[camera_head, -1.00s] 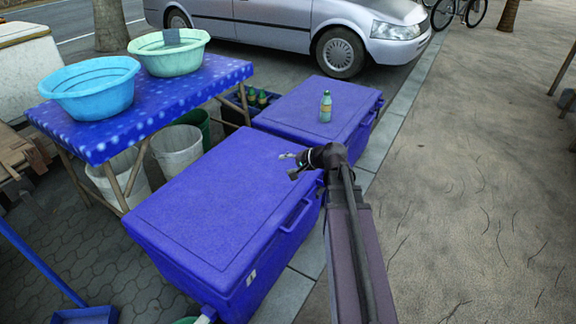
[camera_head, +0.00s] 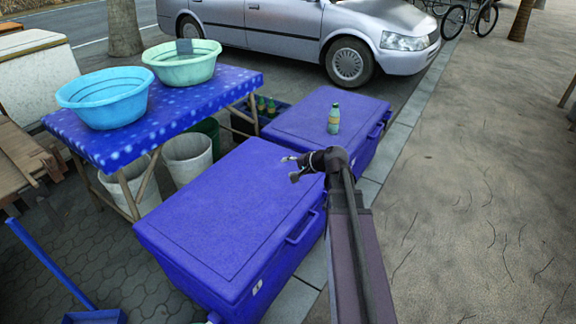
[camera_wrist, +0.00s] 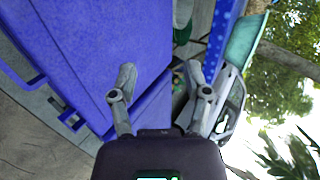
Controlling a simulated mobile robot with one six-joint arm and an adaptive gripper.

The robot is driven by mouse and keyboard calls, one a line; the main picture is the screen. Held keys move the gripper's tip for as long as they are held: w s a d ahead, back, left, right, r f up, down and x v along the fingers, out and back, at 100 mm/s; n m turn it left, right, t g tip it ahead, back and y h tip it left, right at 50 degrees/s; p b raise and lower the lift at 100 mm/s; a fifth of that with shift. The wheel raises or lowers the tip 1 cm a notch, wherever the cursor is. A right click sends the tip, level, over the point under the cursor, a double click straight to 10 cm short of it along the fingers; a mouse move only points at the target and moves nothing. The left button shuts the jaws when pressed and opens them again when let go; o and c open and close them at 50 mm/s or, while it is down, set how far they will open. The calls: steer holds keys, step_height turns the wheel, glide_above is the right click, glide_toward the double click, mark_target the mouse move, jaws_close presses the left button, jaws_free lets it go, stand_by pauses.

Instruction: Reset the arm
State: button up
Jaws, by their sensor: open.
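My gripper (camera_head: 291,168) is open and empty in the head view, held above the right side of the near blue cooler (camera_head: 232,212). My arm reaches up from the bottom of that view. In the wrist view my gripper (camera_wrist: 158,80) shows its two fingers spread apart with nothing between them. That view is turned on its side, with the blue cooler lids (camera_wrist: 95,45) at the left.
A green bottle (camera_head: 334,119) stands on the far blue cooler (camera_head: 300,118). A blue-clothed table (camera_head: 205,97) holds a blue basin (camera_head: 104,100) and a green basin (camera_head: 182,66). A silver car (camera_head: 300,25) is parked behind. Pavement (camera_head: 480,180) at right is clear.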

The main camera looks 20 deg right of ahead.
steer(key=s+a+f+n+g+h, duration=0.35)
steer(key=s+a+n+g, duration=0.2)
steer(key=s+a, duration=0.2)
steer(key=s+a+f+n+g+h, duration=0.3)
steer(key=s+a+f+n+g, duration=0.15)
steer(key=s+a+n, duration=0.35)
step_height(320, 180, up, 25)
steer(key=s+m+p, duration=0.1)
steer(key=m+p, duration=0.1)
steer(key=p, duration=2.3)
steer(key=shift+d+t, duration=0.3)
steer(key=shift+d, duration=0.1)
steer(key=shift+s, duration=0.15)
